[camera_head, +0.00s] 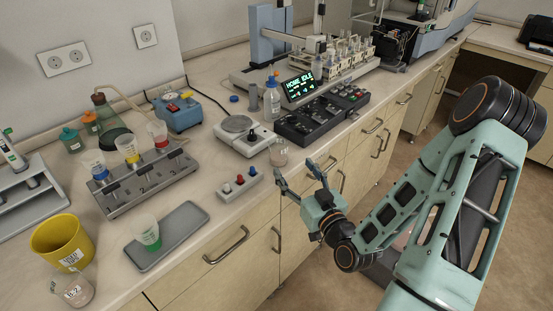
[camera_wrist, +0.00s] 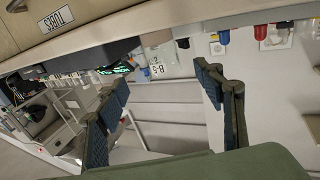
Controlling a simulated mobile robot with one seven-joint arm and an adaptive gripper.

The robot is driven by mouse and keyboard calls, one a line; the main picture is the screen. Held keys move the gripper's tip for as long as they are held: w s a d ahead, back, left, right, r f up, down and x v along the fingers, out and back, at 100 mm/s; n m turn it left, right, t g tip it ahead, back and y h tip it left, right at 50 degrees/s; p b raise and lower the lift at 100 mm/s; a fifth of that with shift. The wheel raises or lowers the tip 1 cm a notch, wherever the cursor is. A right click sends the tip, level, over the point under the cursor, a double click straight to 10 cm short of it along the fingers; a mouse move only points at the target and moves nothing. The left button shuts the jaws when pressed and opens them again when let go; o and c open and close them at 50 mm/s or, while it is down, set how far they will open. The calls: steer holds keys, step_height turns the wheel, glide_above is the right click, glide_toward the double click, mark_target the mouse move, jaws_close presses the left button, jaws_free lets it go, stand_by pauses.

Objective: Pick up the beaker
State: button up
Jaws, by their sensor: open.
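A clear glass beaker (camera_head: 278,153) stands upright near the front edge of the bench, just beyond my fingertips in the head view. My gripper (camera_head: 295,168) is open and empty in front of it, at the bench's front edge. In the wrist view the beaker (camera_wrist: 172,62) shows a printed label and lies ahead, between my spread fingers (camera_wrist: 165,85); they appear apart from it. A second clear, labelled beaker (camera_head: 74,291) stands at the lower left of the head view, far from my gripper.
A small block with coloured knobs (camera_head: 240,185) sits left of the near beaker. A white stirrer-like device (camera_head: 243,136) and a dark control panel (camera_head: 320,118) stand behind it. A yellow bin (camera_head: 61,243) and grey tray (camera_head: 167,235) are farther left.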

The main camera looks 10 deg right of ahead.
mark_target(282, 152)
steer(key=b+x, duration=0.1)
steer(key=b, duration=0.2)
steer(key=b+x, duration=0.1)
steer(key=b, duration=0.3)
steer(key=shift+w+a+f, duration=0.15)
steer(key=shift+w+f, duration=0.05)
steer(key=shift+w, duration=0.1)
steer(key=x, duration=0.4)
steer(key=r+x, duration=0.1)
steer(key=x, duration=0.2)
steer(key=shift+s+a+r+p, duration=0.1)
steer(key=shift+a+r+p, duration=0.05)
steer(key=shift+p, duration=0.25)
steer(key=shift+w+a, duration=0.1)
steer(key=shift+w, duration=0.45)
steer(key=c, duration=1.4)
steer(key=shift+o, duration=0.2)
